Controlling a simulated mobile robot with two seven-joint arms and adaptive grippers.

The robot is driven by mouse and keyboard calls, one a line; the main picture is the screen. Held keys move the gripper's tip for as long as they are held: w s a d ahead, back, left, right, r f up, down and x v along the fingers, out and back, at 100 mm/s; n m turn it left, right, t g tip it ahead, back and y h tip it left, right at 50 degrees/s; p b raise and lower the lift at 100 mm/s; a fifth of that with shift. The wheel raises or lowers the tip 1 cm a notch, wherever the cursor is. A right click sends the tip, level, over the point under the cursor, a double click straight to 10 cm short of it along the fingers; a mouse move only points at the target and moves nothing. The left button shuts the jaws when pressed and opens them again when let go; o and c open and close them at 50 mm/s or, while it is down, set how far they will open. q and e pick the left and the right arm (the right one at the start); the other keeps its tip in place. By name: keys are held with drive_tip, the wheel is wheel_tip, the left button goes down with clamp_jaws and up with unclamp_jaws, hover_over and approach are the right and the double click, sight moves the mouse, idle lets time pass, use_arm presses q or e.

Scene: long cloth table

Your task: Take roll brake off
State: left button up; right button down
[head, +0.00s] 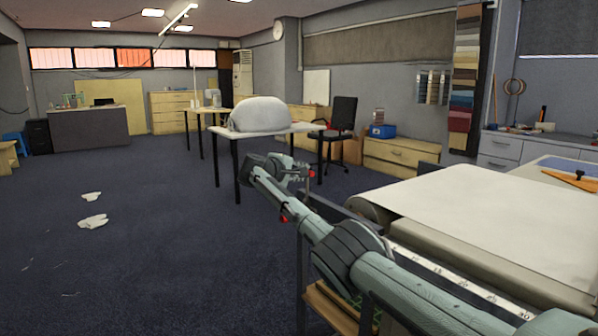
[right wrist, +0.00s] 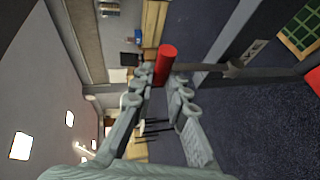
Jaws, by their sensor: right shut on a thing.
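The roll brake shows as a lever with a red handle (right wrist: 165,64) and a grey bar (right wrist: 205,67) running right from it in the right wrist view. My right gripper (right wrist: 163,82) is shut on the red handle, with one finger on each side. In the head view my right arm reaches in from the lower right, and the right gripper (head: 303,173) is at the table's far left end; a bit of the red handle (head: 312,174) shows there. The cloth roll (head: 368,210) lies at the table end, partly under the white cloth (head: 480,200). My left gripper is not in view.
The long cloth table fills the right side, with a ruler strip (head: 450,275) along its near edge. White scraps (head: 93,222) lie on the open dark carpet at left.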

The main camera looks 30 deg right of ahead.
drive_tip(key=shift+s+d+f, duration=0.2)
drive_tip(key=shift+s+d, duration=0.1)
drive_tip(key=shift+d, duration=0.25)
drive_tip(key=shift+s+d+f, duration=0.2)
drive_tip(key=shift+s+d, duration=0.05)
drive_tip(key=shift+d, duration=0.25)
drive_tip(key=c, duration=1.5)
unclamp_jaws()
drive_tip(key=shift+w+d+f, duration=0.1)
drive_tip(key=shift+f, duration=0.1)
drive_tip(key=shift+a+f, duration=0.15)
drive_tip(key=shift+a, duration=0.3)
drive_tip(key=v, duration=0.4)
drive_tip(key=r+v, duration=0.1)
drive_tip(key=v, duration=0.3)
drive_tip(key=w+v, duration=0.1)
drive_tip(key=v, duration=0.3)
drive_tip(key=shift+a+r, duration=0.3)
drive_tip(key=shift+a, duration=0.05)
drive_tip(key=shift+a, duration=0.1)
